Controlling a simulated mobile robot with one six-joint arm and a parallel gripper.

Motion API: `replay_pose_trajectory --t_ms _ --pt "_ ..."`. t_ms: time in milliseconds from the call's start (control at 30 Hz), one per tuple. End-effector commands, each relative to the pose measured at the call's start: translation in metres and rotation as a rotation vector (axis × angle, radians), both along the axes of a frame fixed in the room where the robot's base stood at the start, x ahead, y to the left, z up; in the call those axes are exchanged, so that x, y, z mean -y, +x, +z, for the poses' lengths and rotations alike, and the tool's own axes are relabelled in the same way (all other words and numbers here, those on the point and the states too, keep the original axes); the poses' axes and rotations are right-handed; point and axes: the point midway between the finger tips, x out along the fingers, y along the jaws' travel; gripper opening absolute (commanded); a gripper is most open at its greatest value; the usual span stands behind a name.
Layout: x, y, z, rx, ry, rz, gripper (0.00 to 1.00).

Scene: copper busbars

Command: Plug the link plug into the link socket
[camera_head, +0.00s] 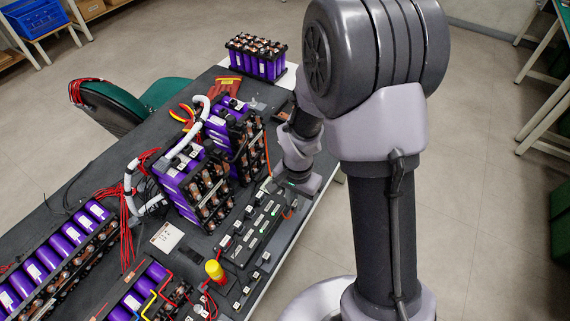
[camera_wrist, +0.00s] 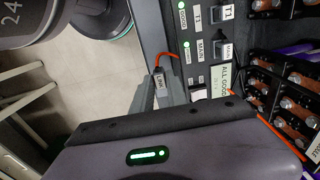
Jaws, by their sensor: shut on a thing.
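The panel carries labelled sockets, including T1 and MAIN, and green lights. I cannot tell which one is the link socket; it may be hidden. In the head view, my gripper (camera_head: 296,184) is at the panel's far right end (camera_head: 262,226); its fingertips and the plug cannot be made out.
Tall purple battery modules (camera_head: 194,180) stand close left of the panel, with a white hose over them. A yellow-topped cylinder (camera_head: 214,270) stands near the panel's front. Pliers (camera_head: 186,116) and another battery pack (camera_head: 257,58) lie farther back. Open floor lies right of the table.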

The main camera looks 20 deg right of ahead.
Motion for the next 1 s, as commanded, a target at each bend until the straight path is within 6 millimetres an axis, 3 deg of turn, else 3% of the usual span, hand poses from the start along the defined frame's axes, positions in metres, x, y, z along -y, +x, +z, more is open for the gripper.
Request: replay_pose_trajectory --t_ms 500,733,1000 --pt "0.000 0.000 0.002 0.000 0.000 0.000 0.00" --pt "0.000 0.000 0.031 0.001 0.001 0.000 0.00" --pt "0.000 0.007 0.028 0.001 0.001 0.000 0.00"
